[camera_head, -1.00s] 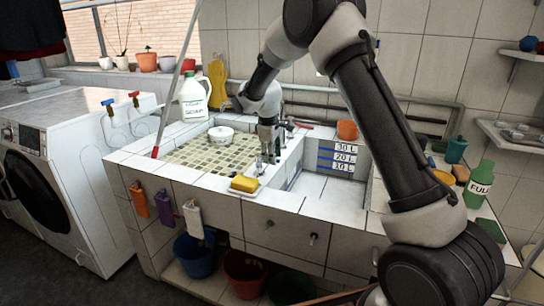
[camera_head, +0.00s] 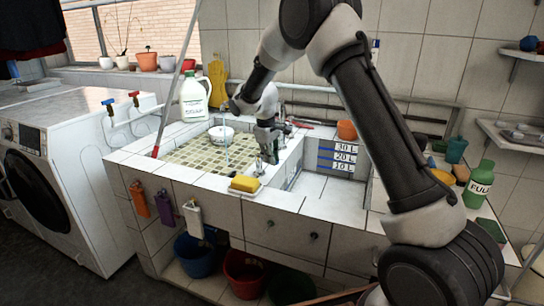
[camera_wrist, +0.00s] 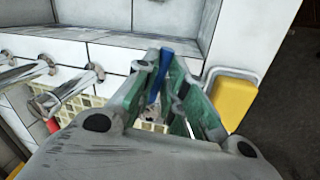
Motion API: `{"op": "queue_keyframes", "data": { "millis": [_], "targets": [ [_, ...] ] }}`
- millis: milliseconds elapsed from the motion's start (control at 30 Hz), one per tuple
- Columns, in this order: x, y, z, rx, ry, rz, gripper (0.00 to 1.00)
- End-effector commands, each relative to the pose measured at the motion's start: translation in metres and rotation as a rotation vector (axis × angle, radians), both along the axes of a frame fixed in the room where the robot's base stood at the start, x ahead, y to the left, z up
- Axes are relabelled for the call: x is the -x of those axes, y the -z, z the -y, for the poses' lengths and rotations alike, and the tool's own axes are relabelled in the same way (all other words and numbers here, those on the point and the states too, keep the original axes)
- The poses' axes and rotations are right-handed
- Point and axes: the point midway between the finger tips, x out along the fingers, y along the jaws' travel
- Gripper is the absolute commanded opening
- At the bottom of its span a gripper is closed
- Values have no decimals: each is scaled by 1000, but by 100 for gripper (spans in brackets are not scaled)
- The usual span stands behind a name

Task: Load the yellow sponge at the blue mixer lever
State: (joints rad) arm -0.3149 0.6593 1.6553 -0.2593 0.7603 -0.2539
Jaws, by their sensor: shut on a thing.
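The yellow sponge (camera_head: 245,184) lies on the front rim of the tiled sink, in a pale dish; it also shows at the right of the wrist view (camera_wrist: 234,102). My gripper (camera_head: 266,158) is above the rim just behind the sponge, apart from it. In the wrist view my gripper (camera_wrist: 160,75) has its green-lined fingers closed around the blue mixer lever (camera_wrist: 158,80). The lever's base is partly hidden by the fingers.
A white bowl (camera_head: 221,134) stands in the basin. Chrome pipes (camera_wrist: 65,95) are close beside my fingers. A soap jug (camera_head: 193,100) and orange pot (camera_head: 347,130) stand behind. The deeper basin with level marks (camera_head: 344,158) is open at the right.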

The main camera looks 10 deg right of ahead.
Motion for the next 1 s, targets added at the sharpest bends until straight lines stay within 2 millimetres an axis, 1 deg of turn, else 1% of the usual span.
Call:
{"op": "queue_keyframes", "data": {
  "millis": [133,433,467,500,567,867,967,1000],
  "targets": [
    [3,0,-5,0,93,0,0],
    [3,-1,-5,1,109,1,0],
    [3,-1,-5,1,108,1,16],
    [3,-1,-5,0,108,1,23],
    [3,0,-5,0,108,0,34],
    [3,-1,-5,0,107,0,34],
    [4,-7,-6,0,107,1,34],
    [4,-13,-7,0,106,3,34]
  ]
}}
